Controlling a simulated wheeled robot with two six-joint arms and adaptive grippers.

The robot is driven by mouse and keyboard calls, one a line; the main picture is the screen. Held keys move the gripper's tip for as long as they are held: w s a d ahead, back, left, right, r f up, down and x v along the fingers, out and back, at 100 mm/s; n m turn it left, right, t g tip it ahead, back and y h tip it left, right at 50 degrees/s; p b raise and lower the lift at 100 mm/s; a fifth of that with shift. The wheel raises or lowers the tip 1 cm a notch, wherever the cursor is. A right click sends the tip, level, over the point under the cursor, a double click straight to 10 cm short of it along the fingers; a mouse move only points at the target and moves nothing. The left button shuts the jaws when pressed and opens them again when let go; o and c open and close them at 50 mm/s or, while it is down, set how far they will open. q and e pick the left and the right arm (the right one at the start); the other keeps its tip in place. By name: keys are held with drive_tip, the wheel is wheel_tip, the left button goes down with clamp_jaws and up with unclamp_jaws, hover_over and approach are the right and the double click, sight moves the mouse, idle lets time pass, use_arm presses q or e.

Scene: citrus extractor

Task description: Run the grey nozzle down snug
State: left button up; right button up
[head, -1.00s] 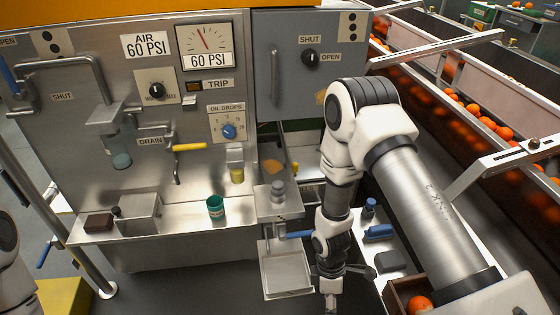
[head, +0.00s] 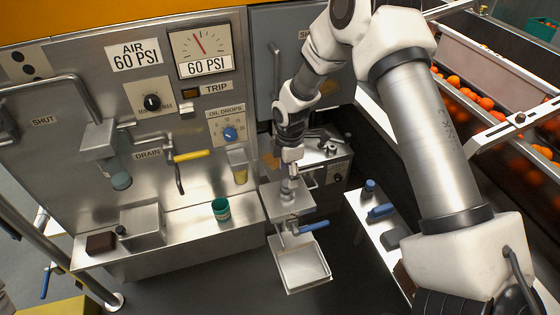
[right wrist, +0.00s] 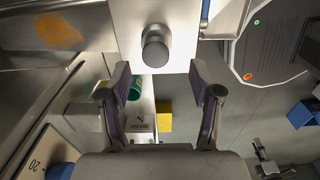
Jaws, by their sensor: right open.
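The grey nozzle (head: 287,187) stands upright on the steel ledge (head: 300,204) at the middle of the head view, partly hidden by my right gripper. In the right wrist view the nozzle (right wrist: 156,46) shows its round grey top on a bright steel plate, just past the fingertips and centred between them. My right gripper (head: 293,171) is directly over the nozzle, pointing down. In the right wrist view my right gripper (right wrist: 158,72) is open, its two fingers spread wide with nothing between them. My left gripper is not in view.
A blue-handled valve (head: 308,227) and a square steel tray (head: 301,264) are below the ledge. A green cup (head: 221,209) stands on the left shelf. A yellow drain handle (head: 192,156) and an oil cup (head: 239,166) are close by. Blue-handled items (head: 380,212) lie on the right.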

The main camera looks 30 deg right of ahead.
sight(287, 181)
drive_tip(key=f, duration=0.2)
drive_tip(key=w+f, duration=0.1)
drive_tip(key=f, duration=0.2)
drive_tip(key=shift+f, duration=0.1)
drive_tip(key=shift+s, duration=0.25)
drive_tip(key=shift+w, duration=0.1)
clamp_jaws()
drive_tip(key=m, duration=0.5)
drive_tip(key=shift+m, duration=0.4)
drive_tip(key=m, duration=0.6)
drive_tip(key=shift+c, duration=1.6)
unclamp_jaws()
